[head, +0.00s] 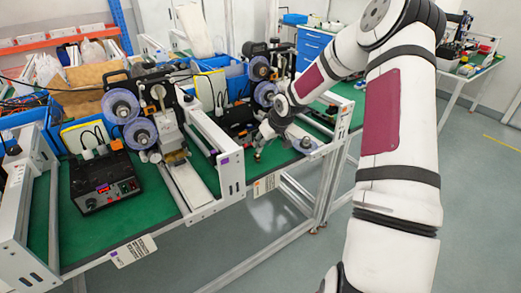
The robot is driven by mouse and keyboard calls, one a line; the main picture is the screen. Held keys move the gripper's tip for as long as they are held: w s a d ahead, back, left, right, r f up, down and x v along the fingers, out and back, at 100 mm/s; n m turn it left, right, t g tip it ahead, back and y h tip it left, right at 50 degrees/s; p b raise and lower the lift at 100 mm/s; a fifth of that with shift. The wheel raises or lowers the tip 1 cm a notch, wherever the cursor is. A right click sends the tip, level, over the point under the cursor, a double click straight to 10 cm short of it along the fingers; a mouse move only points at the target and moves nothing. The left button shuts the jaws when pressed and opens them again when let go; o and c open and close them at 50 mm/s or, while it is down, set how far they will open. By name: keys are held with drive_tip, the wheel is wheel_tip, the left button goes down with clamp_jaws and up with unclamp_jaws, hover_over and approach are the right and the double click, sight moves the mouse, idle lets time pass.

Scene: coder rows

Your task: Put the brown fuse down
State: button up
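My gripper (259,150) is small and far off in the head view, at the end of my white arm. It points down, just above or at the green table mat (235,185), near the front edge of the right-hand work station. Its fingers are too small to show whether they are open or shut. I cannot make out the brown fuse; it may be hidden at the fingertips or too small to tell.
A coder machine with blue-grey reels (140,132) stands left, with a black control box (103,182) before it. A white metal frame (213,145) stands left of my gripper. Blue bins (82,137) stand behind. The floor at right is clear.

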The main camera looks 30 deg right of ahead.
drive_tip(key=s+a+r+g+h, duration=0.1)
drive_tip(key=s+a+r, duration=0.75)
drive_tip(key=r, duration=0.35)
drive_tip(key=s+a+r+g+h, duration=0.1)
drive_tip(key=s+a+r+h, duration=0.1)
drive_tip(key=s+a+r, duration=0.65)
drive_tip(key=s+a+r+y, duration=0.1)
drive_tip(key=s+a+r, duration=0.2)
drive_tip(key=s, duration=0.6)
drive_tip(key=s+a+r+t+y, duration=0.1)
drive_tip(key=s+a+r, duration=0.3)
drive_tip(key=s, duration=0.6)
drive_tip(key=shift+a+y, duration=0.25)
drive_tip(key=shift+y, duration=0.15)
